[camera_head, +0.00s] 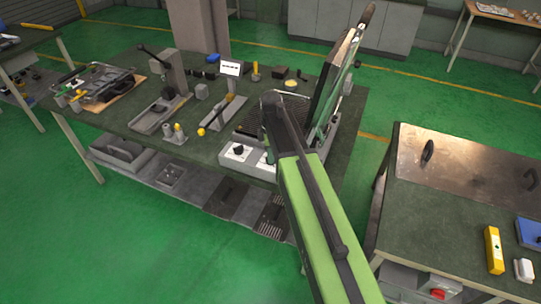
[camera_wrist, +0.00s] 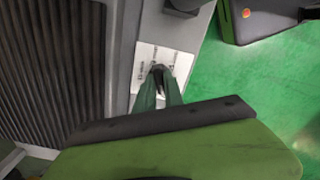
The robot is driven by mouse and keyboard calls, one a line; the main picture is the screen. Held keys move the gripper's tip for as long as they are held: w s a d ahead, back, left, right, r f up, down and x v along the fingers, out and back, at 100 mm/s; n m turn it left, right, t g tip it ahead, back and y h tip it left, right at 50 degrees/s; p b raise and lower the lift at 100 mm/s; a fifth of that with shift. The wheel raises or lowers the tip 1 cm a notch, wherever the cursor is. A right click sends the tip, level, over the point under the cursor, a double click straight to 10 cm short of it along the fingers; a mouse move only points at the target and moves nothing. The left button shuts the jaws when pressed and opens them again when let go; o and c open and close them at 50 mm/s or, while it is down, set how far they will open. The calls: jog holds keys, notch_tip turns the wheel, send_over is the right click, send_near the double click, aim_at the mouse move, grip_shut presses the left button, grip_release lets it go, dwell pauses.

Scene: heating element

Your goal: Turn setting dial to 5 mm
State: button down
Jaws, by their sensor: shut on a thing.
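In the wrist view, my gripper (camera_wrist: 160,72) has its two green fingers shut on a small dark dial (camera_wrist: 158,68). The dial sits on a white label plate (camera_wrist: 146,55) on the grey front of the machine. Small print surrounds the dial, too small to read, so its setting cannot be told. The fingers hide much of the dial. In the head view, the machine's pale front panel (camera_head: 228,164) shows a dark dial (camera_head: 238,149) on a white plate at left. A second white plate (camera_head: 264,159) is partly behind my arm. My arm hides the gripper there.
A ribbed plate (camera_wrist: 50,60) lies left of the dial in the wrist view, and a dark round part (camera_wrist: 186,6) is above it. The machine's raised lid (camera_head: 332,80) stands at the back. Several tools crowd the workbench (camera_head: 125,115). A cart (camera_head: 410,215) stands right.

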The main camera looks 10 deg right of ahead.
jog(key=shift+n, duration=0.5)
jog(key=c, duration=1.4)
grip_release()
jog(key=shift+c, duration=0.2)
jog(key=shift+r, duration=0.1)
notch_tip(320, 180, up, 17)
jog(key=p, duration=1.7)
